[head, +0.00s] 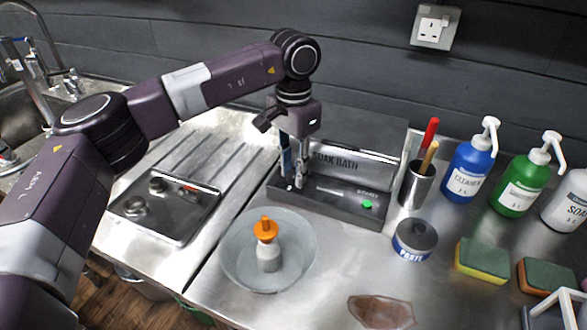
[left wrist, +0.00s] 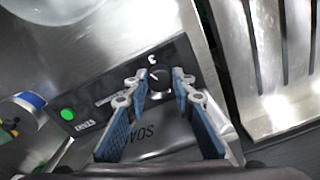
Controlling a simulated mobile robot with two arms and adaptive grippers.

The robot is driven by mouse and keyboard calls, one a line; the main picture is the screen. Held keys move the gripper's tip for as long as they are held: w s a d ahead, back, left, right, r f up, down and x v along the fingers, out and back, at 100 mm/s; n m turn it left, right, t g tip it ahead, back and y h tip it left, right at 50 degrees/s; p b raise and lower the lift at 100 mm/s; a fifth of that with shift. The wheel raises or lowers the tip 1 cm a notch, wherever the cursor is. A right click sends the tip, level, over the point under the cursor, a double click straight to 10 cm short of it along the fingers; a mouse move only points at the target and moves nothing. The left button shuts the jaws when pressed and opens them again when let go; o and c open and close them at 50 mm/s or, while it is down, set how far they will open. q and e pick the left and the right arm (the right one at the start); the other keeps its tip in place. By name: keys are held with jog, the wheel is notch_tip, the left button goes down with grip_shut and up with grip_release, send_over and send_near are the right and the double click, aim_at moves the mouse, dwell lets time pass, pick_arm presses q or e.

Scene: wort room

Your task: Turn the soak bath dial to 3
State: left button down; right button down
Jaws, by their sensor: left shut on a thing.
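The soak bath (head: 340,160) is a dark grey box with a metal lid marked SOAK BATH, standing near the back wall. Its low front panel has a green button (head: 367,204), also seen in the left wrist view (left wrist: 68,114). My left gripper (head: 294,180) points down at the panel's left end. In the left wrist view its blue-padded fingers (left wrist: 160,82) are shut on the dark round dial (left wrist: 157,84), one on each side. A pale mark shows on the dial, but its setting is too small to read. In the head view the fingers hide the dial.
In front of the bath stand a round dish (head: 235,262) with an orange-capped bottle (head: 268,250) and a paste tin (head: 414,240). A cup of tools (head: 416,185) stands right of the bath. Pump bottles and sponges (head: 482,260) are farther right. A steel hob-like tray (head: 165,205) lies left.

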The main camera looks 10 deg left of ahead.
pick_arm(q)
jog(key=shift+w+r+m, duration=0.15)
jog(key=shift+m, duration=0.45)
jog(key=c, duration=1.6)
grip_release()
